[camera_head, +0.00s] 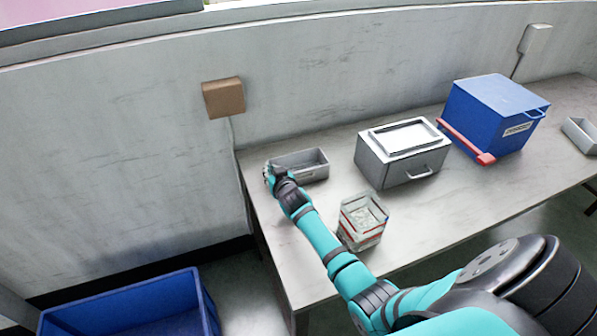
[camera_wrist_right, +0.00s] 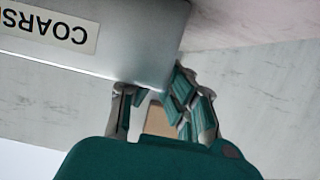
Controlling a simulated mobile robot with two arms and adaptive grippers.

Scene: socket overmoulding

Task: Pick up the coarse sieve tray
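The coarse sieve tray (camera_head: 312,173) is a small grey open box at the left end of the table. In the right wrist view its grey wall (camera_wrist_right: 145,35) fills the upper left, with an upside-down label reading "COARS", cut off by the frame edge. My right gripper (camera_head: 270,173) is at the tray's left end in the head view. In the wrist view the fingers of the right gripper (camera_wrist_right: 152,95) stand apart, close to the tray's corner. Whether they touch it I cannot tell. My left gripper is not in view.
A clear container with red bands (camera_head: 361,222) stands near the front edge, close to my right arm. A grey box with a handle (camera_head: 400,165), a blue case (camera_head: 492,112) and another small tray (camera_head: 577,138) stand further right. A blue bin (camera_head: 135,308) is at lower left.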

